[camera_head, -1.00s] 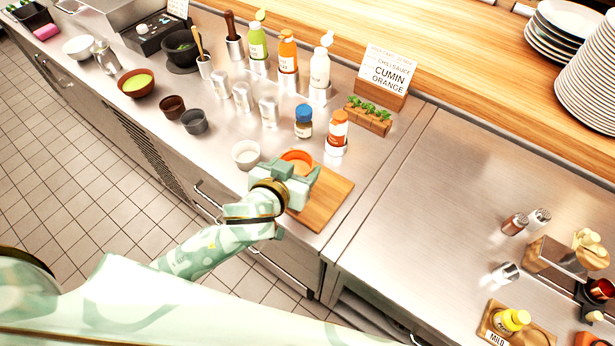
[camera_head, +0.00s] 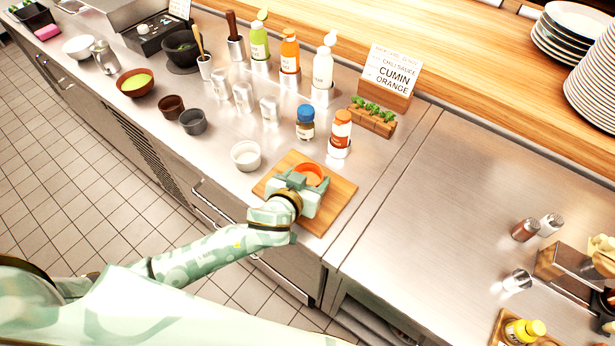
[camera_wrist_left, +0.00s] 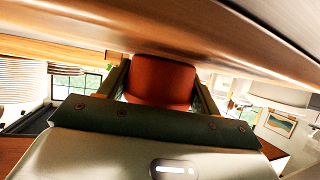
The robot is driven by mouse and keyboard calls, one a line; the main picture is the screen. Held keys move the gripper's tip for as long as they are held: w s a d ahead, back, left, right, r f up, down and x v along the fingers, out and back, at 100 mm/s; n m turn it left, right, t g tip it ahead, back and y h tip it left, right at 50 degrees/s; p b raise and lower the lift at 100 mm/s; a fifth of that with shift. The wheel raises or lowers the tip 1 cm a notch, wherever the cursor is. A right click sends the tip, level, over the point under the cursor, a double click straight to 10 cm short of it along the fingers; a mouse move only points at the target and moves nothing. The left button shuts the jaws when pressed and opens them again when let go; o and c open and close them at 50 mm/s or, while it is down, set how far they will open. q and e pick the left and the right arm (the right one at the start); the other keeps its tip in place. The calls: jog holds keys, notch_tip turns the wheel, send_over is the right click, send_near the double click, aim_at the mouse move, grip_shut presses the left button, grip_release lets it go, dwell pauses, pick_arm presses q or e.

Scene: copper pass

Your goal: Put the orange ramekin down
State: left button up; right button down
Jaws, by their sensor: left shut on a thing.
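The orange ramekin (camera_head: 311,172) is at the far side of my left gripper (camera_head: 307,181), over the wooden board (camera_head: 335,203). My left gripper is shut on it. In the left wrist view the ramekin (camera_wrist_left: 160,80) sits between the two fingers (camera_wrist_left: 160,88). The gripper hides part of the ramekin in the head view, and I cannot tell whether its base touches the board. My right gripper is not in view.
A white ramekin (camera_head: 246,155) stands just left of the board.

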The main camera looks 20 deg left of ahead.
pick_arm(q)
jog(key=o, duration=1)
jog(key=shift+f, duration=0.1)
jog(key=p+v, duration=0.2)
jog(key=v, duration=0.9)
jog(key=shift+r, duration=0.25)
jog(key=shift+s+r, duration=0.25)
jog(key=shift+s, duration=0.15)
